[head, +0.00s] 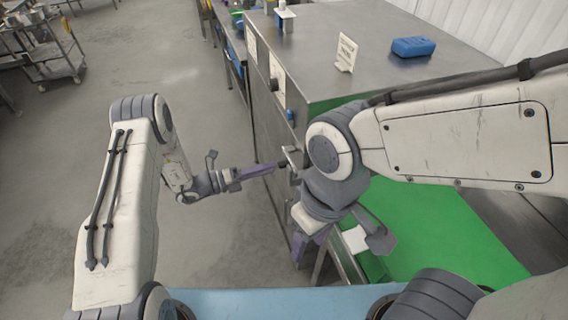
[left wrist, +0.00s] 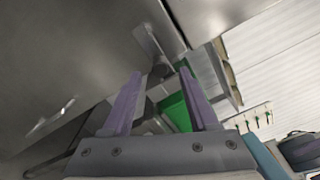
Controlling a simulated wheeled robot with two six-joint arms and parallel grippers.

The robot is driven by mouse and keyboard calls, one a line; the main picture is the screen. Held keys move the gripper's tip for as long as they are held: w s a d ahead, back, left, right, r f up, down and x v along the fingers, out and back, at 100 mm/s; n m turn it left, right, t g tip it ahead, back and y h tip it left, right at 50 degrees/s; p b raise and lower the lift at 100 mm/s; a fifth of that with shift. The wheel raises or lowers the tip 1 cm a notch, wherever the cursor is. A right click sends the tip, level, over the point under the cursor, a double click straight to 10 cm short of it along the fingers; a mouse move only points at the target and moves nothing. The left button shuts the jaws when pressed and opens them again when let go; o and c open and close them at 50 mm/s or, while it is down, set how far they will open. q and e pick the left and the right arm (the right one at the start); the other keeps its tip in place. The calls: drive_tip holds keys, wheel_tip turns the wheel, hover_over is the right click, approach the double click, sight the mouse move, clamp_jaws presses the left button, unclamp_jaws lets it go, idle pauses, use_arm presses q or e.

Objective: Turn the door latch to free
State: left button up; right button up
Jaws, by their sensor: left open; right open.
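The metal cabinet's door (head: 264,112) faces left in the head view. A small metal latch (head: 292,156) sticks out near its lower right edge. In the left wrist view the latch (left wrist: 150,45) is a pale lever on the grey door, just beyond the fingertips. My left gripper (head: 276,168) points at the latch from the left, close to it. In the left wrist view its two purple fingers (left wrist: 164,85) are apart with nothing held between them. I cannot tell whether they touch the latch. My right gripper (head: 312,243) hangs pointing down, open and empty, in front of the cabinet.
A green surface (head: 450,235) lies at the right beneath my right arm. A blue box (head: 413,47) and a white sign (head: 346,53) stand on the metal top. A wheeled cart (head: 45,50) is far left. The floor (head: 120,55) left of the cabinet is clear.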

sight(284, 164)
use_arm(q)
drive_tip(key=x, duration=0.5)
drive_tip(key=shift+w+d, duration=0.15)
drive_tip(key=shift+d, duration=0.15)
clamp_jaws()
idle(1.1)
